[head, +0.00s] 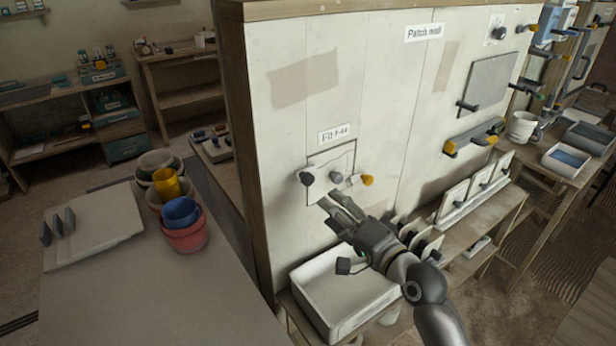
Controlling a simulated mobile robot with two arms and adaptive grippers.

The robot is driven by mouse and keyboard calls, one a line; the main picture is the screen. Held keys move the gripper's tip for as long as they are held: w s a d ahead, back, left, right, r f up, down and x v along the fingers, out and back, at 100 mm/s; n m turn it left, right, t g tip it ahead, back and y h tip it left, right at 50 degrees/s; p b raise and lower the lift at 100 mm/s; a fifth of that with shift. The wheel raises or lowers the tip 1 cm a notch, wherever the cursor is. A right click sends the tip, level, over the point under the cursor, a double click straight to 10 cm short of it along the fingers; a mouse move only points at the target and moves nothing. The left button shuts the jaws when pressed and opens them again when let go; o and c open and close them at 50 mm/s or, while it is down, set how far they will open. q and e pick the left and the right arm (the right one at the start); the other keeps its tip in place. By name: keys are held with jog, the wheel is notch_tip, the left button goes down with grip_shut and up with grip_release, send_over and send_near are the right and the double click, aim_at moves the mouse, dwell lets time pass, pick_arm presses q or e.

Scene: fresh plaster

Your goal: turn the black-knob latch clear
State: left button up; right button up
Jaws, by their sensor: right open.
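A small pale hatch panel (323,192) is set in the cream wall, under a label that looks like "F-44". A black knob (306,179) sits at its left edge. A grey knob (336,177) is near its middle, and a yellow knob (367,180) is at its right edge. My right gripper (329,200) is open and empty, its fingers pointing up-left at the lower part of the hatch. Its tips are just below the black and grey knobs; I cannot tell whether they touch the panel. My left gripper is not in view.
A white tray (318,296) stands on a low shelf under the hatch. White upright panels (452,206) line the ledge to the right. A grey table (150,300) at left holds several stacked pots, including a red one (186,237). The wall's wooden edge stands left of the hatch.

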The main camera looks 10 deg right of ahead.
aim_at(310, 182)
jog(key=shift+m, duration=0.3)
jog(key=x, duration=0.3)
jog(key=r+p+x, duration=0.1)
jog(key=x, duration=0.3)
jog(key=r+p+x, duration=0.1)
jog(key=x, duration=0.3)
jog(key=shift+d, duration=0.1)
jog(key=c, duration=1.1)
